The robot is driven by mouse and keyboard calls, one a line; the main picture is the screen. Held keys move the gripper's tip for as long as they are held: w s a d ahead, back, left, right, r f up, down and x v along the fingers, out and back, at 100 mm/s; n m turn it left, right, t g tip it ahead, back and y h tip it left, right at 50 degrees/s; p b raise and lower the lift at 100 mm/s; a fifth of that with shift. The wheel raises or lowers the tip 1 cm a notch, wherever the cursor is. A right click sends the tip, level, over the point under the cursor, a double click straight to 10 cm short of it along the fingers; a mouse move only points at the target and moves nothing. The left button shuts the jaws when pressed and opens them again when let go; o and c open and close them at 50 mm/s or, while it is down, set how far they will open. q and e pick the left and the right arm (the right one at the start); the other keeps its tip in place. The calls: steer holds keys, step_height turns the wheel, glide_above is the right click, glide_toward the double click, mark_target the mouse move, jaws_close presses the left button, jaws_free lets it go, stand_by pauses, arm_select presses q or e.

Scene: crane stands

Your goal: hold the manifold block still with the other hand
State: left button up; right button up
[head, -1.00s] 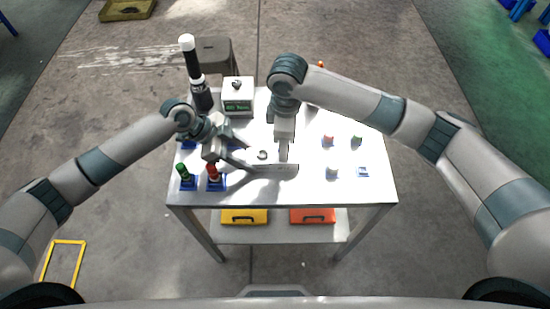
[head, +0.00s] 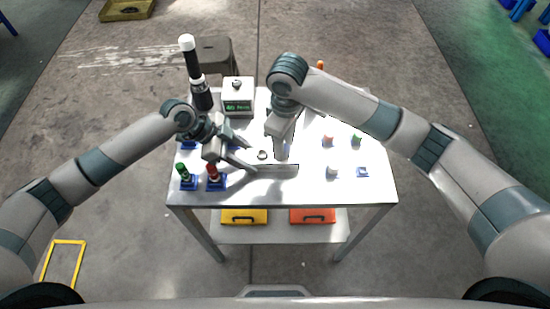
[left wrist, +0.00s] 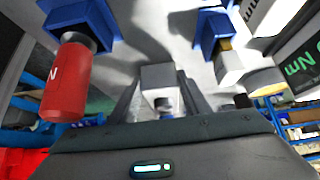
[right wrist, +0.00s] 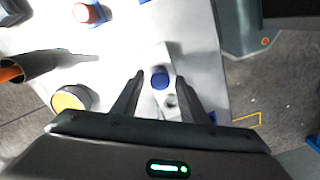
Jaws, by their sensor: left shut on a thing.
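The pale manifold block (head: 283,171) lies near the front middle of the table. My left gripper (head: 254,168) is shut on its left end; the block (left wrist: 160,78) also shows between the fingers in the left wrist view. My right gripper (head: 281,157) hangs over the right part of the block. In the right wrist view its fingers (right wrist: 160,88) are apart, with a round blue piece (right wrist: 160,78) between them and a gap on each side. A ring-shaped opening (head: 262,155) shows near the block's left part. The right gripper partly hides the block in the head view.
Red-topped (head: 213,173) and green-topped (head: 181,171) tools stand in blue holders at front left. A box with a green display (head: 238,104) and a tall black-and-white tool (head: 192,65) stand at back left. Small coloured parts, one white (head: 332,171), sit at right.

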jaws_close()
steer(key=shift+r, duration=0.1)
stand_by(0.3)
steer(key=n, duration=0.3)
steer(key=shift+n, duration=1.1)
steer(key=n, duration=0.2)
steer(key=shift+n, duration=1.6)
